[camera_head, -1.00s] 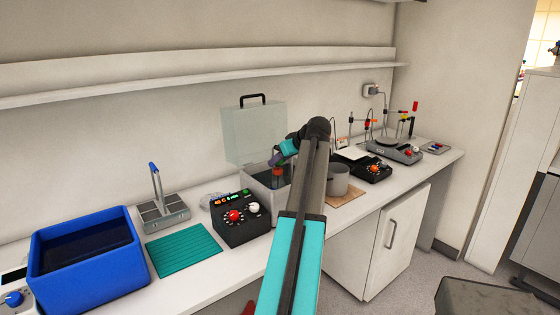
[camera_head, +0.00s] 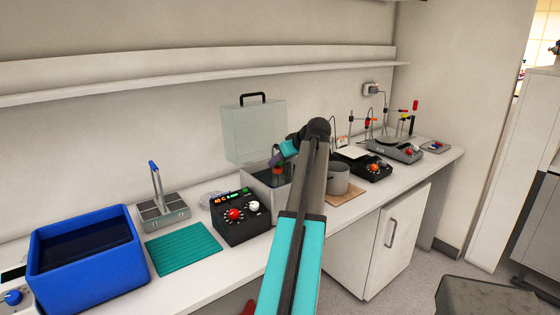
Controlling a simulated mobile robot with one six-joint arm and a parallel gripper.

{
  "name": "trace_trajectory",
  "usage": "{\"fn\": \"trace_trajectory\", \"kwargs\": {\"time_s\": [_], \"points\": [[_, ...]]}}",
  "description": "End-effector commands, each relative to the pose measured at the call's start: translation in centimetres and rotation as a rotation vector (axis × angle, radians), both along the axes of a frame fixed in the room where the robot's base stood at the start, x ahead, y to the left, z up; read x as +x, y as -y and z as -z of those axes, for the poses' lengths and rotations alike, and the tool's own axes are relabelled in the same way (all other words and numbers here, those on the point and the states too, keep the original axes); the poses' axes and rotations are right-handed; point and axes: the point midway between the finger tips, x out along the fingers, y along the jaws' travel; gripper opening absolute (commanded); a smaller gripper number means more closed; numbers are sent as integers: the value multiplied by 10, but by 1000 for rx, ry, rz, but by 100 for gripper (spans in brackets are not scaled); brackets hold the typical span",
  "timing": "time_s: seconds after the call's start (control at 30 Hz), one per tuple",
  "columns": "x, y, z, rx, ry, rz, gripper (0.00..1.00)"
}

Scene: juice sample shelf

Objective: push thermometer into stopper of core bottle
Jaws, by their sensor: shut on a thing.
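My gripper (camera_head: 277,163) is small and dark at the end of my arm, below the teal and purple wrist. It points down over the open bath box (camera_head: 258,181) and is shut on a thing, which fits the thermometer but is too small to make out. An orange-red piece (camera_head: 278,171) shows right under the gripper, inside the box; it may be the stopper of the core bottle. The bottle's body is hidden by the box wall and my arm. I cannot tell how deep the thermometer sits in the stopper.
The box's clear lid (camera_head: 255,135) stands open behind. A black control unit (camera_head: 240,217) with lit displays stands at the front left. A grey pot (camera_head: 338,179) is right of my arm. A teal mat (camera_head: 183,248) and blue tub (camera_head: 88,265) lie left. A shelf (camera_head: 200,79) runs above.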

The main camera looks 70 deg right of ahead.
Motion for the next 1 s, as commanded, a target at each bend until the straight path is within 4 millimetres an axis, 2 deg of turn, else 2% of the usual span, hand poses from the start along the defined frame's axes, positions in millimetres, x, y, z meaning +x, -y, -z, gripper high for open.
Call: {"fn": "trace_trajectory", "kwargs": {"time_s": [0.03,0.07,0.17,0.67,1.0], "points": [[0,0,0,0,0,0,2],[0,0,0,0,0,0,36],[0,0,0,0,0,0,53],[-3,-2,-3,-1,0,1,54],[-27,-15,-26,-3,0,2,54]]}}
